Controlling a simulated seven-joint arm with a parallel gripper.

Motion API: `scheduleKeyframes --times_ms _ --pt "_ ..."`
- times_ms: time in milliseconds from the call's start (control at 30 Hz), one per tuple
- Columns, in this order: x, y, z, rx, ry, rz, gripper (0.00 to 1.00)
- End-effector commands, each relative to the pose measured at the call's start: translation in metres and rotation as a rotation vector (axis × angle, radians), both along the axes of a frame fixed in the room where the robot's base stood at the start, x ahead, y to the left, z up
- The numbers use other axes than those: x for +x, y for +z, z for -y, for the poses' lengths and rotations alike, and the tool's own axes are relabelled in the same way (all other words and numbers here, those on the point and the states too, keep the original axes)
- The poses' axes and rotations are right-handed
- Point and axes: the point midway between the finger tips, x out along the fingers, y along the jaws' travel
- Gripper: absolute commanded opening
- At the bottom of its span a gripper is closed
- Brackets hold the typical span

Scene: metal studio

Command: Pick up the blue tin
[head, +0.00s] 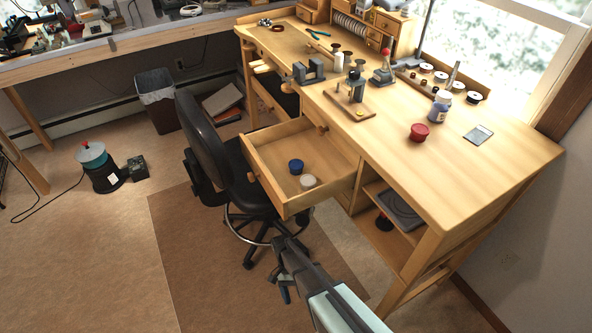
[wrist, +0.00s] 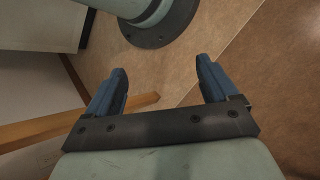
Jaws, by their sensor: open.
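The blue tin (head: 296,166) is a small round tin inside the open drawer (head: 262,160) of the wooden workbench. A white tin (head: 308,182) lies close beside it in the same drawer, toward the front. My gripper (head: 284,290) is low in front of the bench, below and apart from the drawer. In the wrist view my gripper (wrist: 162,80) has its two blue fingers spread wide with nothing between them. The wrist view shows the floor and a wooden bar, and neither tin.
A red tin (head: 420,131) stands on the bench top (head: 470,175), with a bottle (head: 441,104) and a small flat card (head: 478,136) near it. A black chair (head: 208,140) stands left of the drawer. Open shelves (head: 385,240) lie under the bench's right part.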

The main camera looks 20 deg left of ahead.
Motion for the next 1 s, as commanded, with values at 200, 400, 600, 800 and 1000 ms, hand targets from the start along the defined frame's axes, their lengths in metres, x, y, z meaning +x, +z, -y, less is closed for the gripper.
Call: scheduleKeyframes --times_ms 200,400,600,800,1000 --pt "0.002 0.021 -0.063 -0.033 0.016 0.031 0.87" --pt "0.007 0.061 -0.092 0.040 0.006 0.052 0.87" --pt "0.017 0.115 -0.116 0.174 -0.007 0.073 0.87" --pt "0.027 0.178 -0.139 0.331 -0.015 0.100 0.87" --pt "0.031 0.235 -0.156 0.475 -0.016 0.128 0.87"
